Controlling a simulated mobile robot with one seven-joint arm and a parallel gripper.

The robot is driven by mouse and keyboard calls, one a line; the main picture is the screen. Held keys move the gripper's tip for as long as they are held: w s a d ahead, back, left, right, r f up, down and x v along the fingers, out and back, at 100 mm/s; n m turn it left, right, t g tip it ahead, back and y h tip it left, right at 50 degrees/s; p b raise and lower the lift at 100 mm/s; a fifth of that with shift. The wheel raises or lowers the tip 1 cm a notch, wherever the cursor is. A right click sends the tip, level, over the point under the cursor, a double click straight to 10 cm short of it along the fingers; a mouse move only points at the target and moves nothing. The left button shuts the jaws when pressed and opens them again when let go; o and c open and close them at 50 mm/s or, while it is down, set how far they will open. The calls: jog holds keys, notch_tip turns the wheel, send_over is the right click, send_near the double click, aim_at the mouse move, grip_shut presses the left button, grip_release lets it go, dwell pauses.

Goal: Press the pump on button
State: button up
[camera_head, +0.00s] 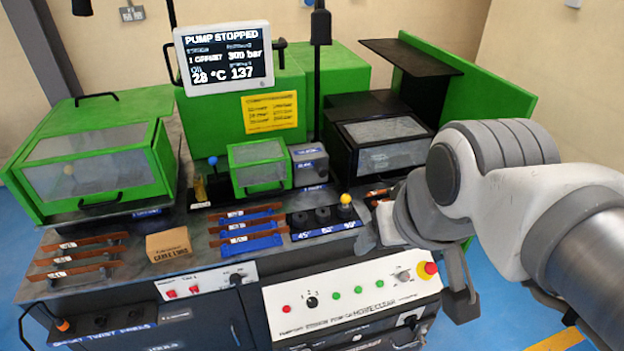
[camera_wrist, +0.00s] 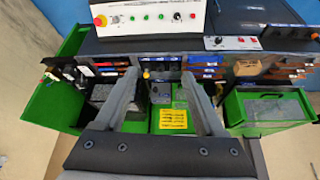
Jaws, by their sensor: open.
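The white control panel (camera_head: 330,318) is on the front of the bench. It carries a red button (camera_head: 287,309) at left, a black selector (camera_head: 312,302), several green buttons (camera_head: 358,290), a key-like switch (camera_head: 402,276) and a red emergency stop (camera_head: 428,270) on yellow. The small labels are too blurred to tell which is pump on. The screen (camera_head: 228,55) reads "PUMP STOPPED". My gripper (camera_wrist: 160,80) is open and empty, beside the panel's right end in the head view.
A second small panel (camera_head: 205,281) with red switches is to the left. A yellow-knobbed lever (camera_head: 345,199) stands behind the main panel, near my gripper. Copper bars (camera_head: 80,255) and a cardboard box (camera_head: 168,244) lie on the bench top. Blue floor in front is clear.

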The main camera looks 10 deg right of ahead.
grip_shut()
dwell(1.6)
